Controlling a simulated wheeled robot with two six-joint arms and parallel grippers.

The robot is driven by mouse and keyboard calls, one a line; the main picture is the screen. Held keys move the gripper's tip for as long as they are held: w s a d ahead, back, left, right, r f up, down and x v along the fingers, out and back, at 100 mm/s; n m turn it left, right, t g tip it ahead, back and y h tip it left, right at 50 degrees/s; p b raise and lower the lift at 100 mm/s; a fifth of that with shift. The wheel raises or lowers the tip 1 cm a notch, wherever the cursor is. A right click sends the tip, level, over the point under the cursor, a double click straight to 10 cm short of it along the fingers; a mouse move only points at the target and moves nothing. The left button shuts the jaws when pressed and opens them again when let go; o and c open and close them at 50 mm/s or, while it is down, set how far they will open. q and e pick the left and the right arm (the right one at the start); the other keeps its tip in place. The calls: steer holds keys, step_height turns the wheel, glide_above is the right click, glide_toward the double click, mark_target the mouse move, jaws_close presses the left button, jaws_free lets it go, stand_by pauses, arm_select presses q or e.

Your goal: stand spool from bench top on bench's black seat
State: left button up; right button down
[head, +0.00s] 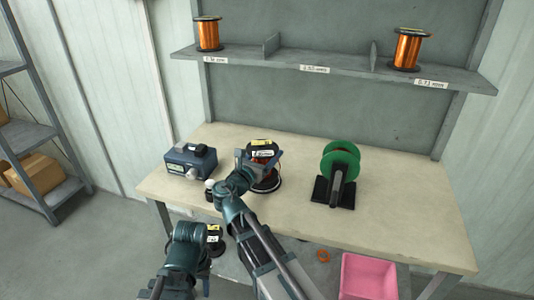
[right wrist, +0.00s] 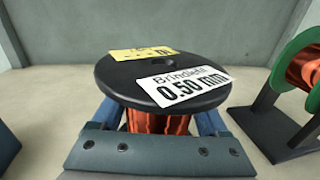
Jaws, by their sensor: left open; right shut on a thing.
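A spool of copper wire (head: 262,148) with a black top flange and yellow and white labels stands upright at the middle of the bench top (head: 400,215). In the right wrist view its top flange (right wrist: 130,76) reads "0.50 mm". My right gripper (head: 257,163) is shut on it, with blue fingers at both sides below the flange. A dark round base with a pale rim (head: 268,184), seemingly the black seat, shows below the spool. I cannot tell whether they touch. My left gripper (head: 213,249) is open, low in front of the bench's front edge, beside a black part with yellow and white labels.
A blue box (head: 190,160) stands left of the spool. A black stand with a green reel (head: 340,162) stands to its right. Two copper spools (head: 207,34) (head: 408,49) sit on the upper shelf (head: 340,66). A pink bin (head: 368,277) is below the front edge.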

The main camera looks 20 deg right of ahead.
steer(key=shift+f, duration=0.5)
steer(key=shift+f+b, duration=0.55)
steer(key=shift+b, duration=0.25)
jaws_free()
steer(key=shift+s, duration=0.1)
